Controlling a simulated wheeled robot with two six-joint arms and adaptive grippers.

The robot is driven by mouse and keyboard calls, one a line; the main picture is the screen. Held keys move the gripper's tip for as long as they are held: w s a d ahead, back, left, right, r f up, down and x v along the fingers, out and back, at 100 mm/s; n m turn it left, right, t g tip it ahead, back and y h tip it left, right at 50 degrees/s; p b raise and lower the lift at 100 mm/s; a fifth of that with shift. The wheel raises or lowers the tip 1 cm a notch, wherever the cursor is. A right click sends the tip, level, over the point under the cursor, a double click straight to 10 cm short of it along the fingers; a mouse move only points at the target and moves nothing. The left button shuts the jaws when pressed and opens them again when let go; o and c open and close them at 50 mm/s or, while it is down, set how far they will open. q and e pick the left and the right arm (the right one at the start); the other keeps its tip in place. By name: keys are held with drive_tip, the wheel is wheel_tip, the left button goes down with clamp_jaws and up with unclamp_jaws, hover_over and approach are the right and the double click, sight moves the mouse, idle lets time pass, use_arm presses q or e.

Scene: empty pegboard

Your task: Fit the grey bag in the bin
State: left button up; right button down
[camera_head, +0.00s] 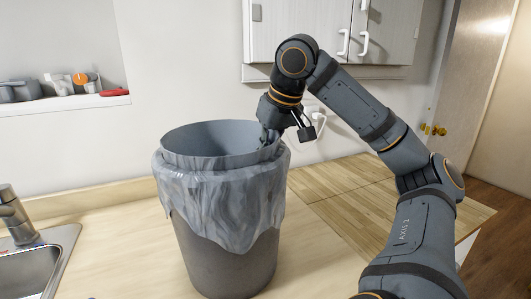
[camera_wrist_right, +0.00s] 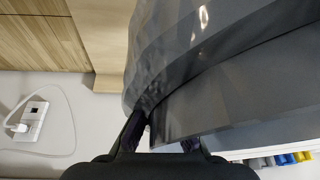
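The bin (camera_head: 225,262) is a dark grey tapered tub standing upright on the countertop. The grey bag (camera_head: 215,205) is over its mouth, draped in folds down the outside, with a ragged lower edge. Inside the mouth a smooth grey surface shows; the bottom is hidden. My right gripper (camera_head: 288,134) is at the right far side of the rim, pointing down. In the right wrist view the fingers (camera_wrist_right: 163,138) stand apart with grey bag (camera_wrist_right: 200,60) filling the space ahead. My left gripper is out of view.
A sink (camera_head: 35,270) with a faucet (camera_head: 15,215) is at the left. A wooden board (camera_head: 345,200) lies right of the bin. A white cabinet (camera_head: 385,35) hangs above my right arm. A wall niche with small items (camera_head: 70,85) is at the back left.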

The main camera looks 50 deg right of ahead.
drive_tip(key=shift+f+b, duration=0.3)
drive_tip(key=shift+f, duration=0.15)
drive_tip(key=c, duration=1.4)
unclamp_jaws()
drive_tip(key=shift+c, duration=0.2)
drive_tip(key=shift+r, duration=0.1)
drive_tip(key=v, duration=1.2)
